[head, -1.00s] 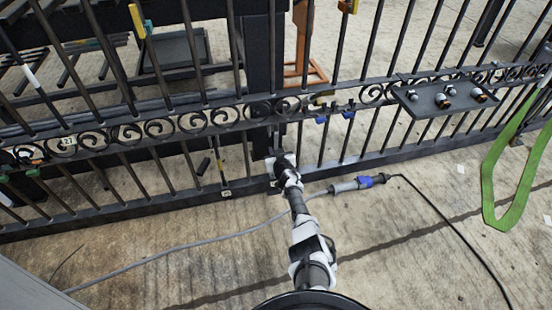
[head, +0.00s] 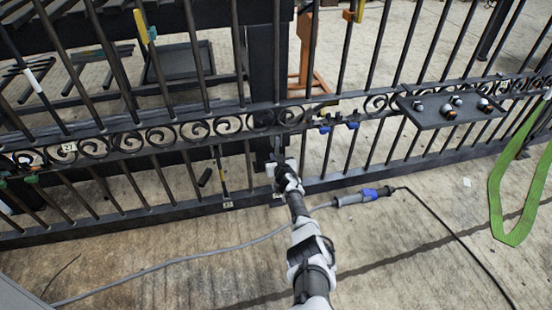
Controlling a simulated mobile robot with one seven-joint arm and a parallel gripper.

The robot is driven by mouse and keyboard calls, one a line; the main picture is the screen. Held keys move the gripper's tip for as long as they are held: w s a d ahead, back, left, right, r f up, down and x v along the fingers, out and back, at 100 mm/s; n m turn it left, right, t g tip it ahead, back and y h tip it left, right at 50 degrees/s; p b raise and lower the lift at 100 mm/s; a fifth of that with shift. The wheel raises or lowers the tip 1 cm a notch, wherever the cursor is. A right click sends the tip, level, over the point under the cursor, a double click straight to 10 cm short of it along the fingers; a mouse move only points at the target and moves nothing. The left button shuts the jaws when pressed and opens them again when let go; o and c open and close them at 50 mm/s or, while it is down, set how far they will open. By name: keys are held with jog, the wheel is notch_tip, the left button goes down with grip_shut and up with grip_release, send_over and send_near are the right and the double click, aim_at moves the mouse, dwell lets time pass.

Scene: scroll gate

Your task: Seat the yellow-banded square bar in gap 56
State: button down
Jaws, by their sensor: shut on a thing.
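My gripper (head: 277,166) is at the lower part of the black scroll gate, in front of the dark post. It is shut on a dark, narrow piece that stands up against the gate; its outline blends into the post, and no yellow band shows on it. The scroll band (head: 190,130) runs across the gate. No label reading 56 is legible.
A dark shelf with several bolts (head: 455,110) is on the gate at the right. A green strap (head: 497,200) hangs at the far right. A cable with a blue connector (head: 370,193) lies on the floor. A white label reads 27 (head: 68,148). Blue clips (head: 338,124) sit on the rail.

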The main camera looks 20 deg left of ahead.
jog(key=shift+r, duration=0.1)
jog(key=shift+f+b, duration=0.75)
jog(key=shift+f, duration=0.25)
dwell(0.9)
jog(key=shift+w+a+g, duration=0.4)
jog(key=shift+w+a, duration=0.1)
jog(key=shift+w, duration=0.2)
dwell(1.1)
jog(key=c, duration=1.5)
grip_release()
jog(key=shift+c, duration=0.2)
jog(key=shift+o, duration=0.9)
jog(key=shift+h, duration=0.3)
jog(key=shift+d+f, duration=0.1)
jog(key=shift+s, duration=0.1)
